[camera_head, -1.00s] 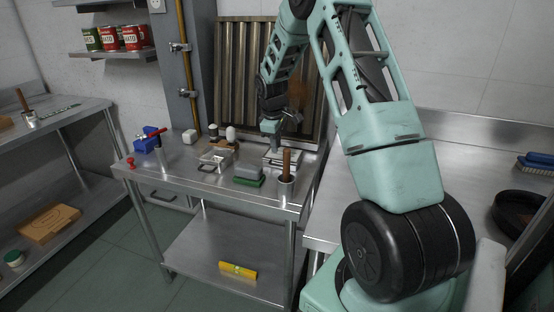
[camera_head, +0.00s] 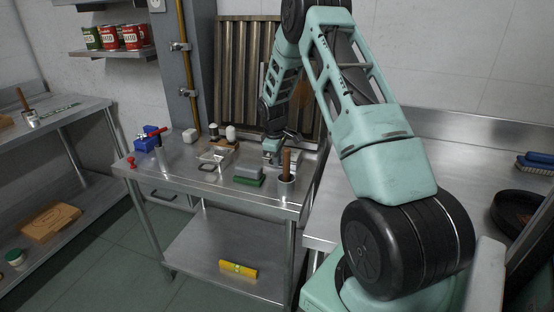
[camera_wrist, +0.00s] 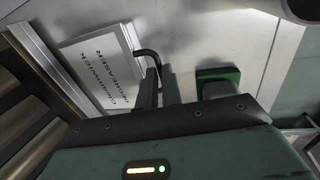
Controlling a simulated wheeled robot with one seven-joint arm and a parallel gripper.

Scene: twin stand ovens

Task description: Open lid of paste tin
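The paste tin shows in the wrist view as a flat, pale rectangular lid (camera_wrist: 95,65) with dark lettering, in the upper left. A black bent handle (camera_wrist: 148,54) stands at the lid's right edge. My gripper (camera_wrist: 160,75) is down at this handle, its two fingers close together with the handle's end at or between their tips. I cannot tell whether they press on it. The lid looks flat and closed.
On the steel table (camera_head: 190,178), a green-and-grey scrubbing block (camera_head: 248,176) lies just in front of the gripper. A pot with a wooden handle (camera_head: 286,178) stands close at right. A ribbed metal panel (camera_head: 240,75) rises behind.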

